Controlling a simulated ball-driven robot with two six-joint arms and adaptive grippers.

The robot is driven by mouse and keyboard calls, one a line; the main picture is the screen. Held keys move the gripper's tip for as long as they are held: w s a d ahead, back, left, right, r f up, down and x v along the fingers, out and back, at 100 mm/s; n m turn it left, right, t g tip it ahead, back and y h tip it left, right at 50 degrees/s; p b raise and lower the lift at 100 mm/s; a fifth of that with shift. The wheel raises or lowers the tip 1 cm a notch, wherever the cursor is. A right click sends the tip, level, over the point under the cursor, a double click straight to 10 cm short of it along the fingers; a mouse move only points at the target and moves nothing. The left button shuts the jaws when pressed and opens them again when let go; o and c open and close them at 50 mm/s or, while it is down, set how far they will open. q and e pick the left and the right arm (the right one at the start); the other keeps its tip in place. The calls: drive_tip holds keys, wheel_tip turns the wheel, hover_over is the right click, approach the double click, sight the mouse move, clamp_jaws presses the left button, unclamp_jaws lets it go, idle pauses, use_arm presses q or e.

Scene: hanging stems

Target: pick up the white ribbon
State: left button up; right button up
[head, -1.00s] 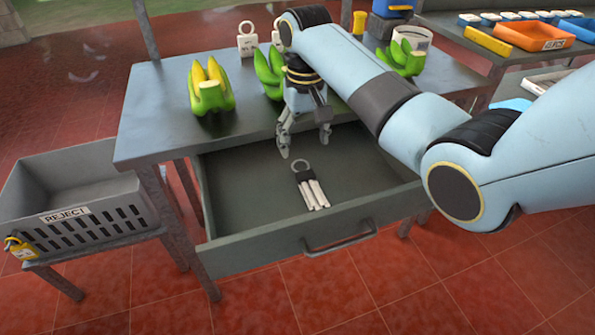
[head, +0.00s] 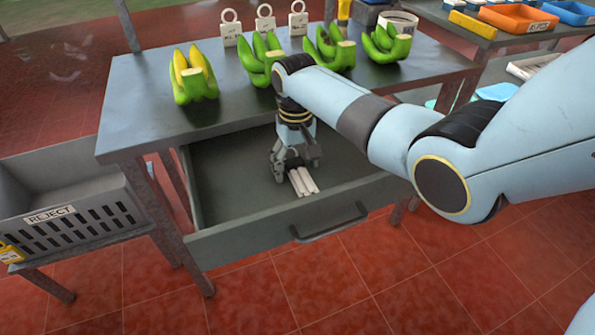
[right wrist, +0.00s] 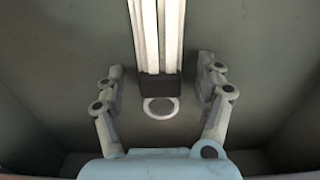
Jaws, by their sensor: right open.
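The white ribbon (head: 304,182) lies in the open drawer as a bundle of long white strips with a dark band and a ring at one end. In the right wrist view the strips (right wrist: 158,30) run up to the top edge, with the dark band and pale ring nearer my gripper. My right gripper (head: 296,168) is open and points down into the drawer over the banded end, which it partly hides in the head view. In the wrist view its fingers (right wrist: 161,70) stand on either side of the band, with a gap on both sides. My left gripper is not in view.
Several banana bunches (head: 194,78) and white ring-topped tags (head: 230,28) stand on the table. A REJECT crate (head: 70,215) is at the left.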

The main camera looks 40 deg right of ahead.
sight(296, 164)
drive_tip(key=c, duration=1)
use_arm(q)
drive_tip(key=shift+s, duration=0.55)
use_arm(e)
drive_tip(key=shift+r, duration=0.1)
drive_tip(key=shift+r, duration=0.55)
wheel_tip(296, 164, up, 3)
drive_tip(key=shift+w+f+p, duration=0.1)
drive_tip(key=shift+p, duration=0.4)
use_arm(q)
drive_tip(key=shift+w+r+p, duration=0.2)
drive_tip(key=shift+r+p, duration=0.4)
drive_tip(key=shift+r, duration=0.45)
use_arm(e)
drive_tip(key=s+d+r, duration=0.1)
drive_tip(key=d+r, duration=0.1)
drive_tip(key=d, duration=0.1)
drive_tip(key=s+d+r, duration=0.2)
drive_tip(key=d, duration=0.2)
drive_tip(key=s+d+r, duration=0.2)
drive_tip(key=d+r, duration=0.1)
drive_tip(key=shift+s+d, duration=0.2)
drive_tip(key=shift+s, duration=0.05)
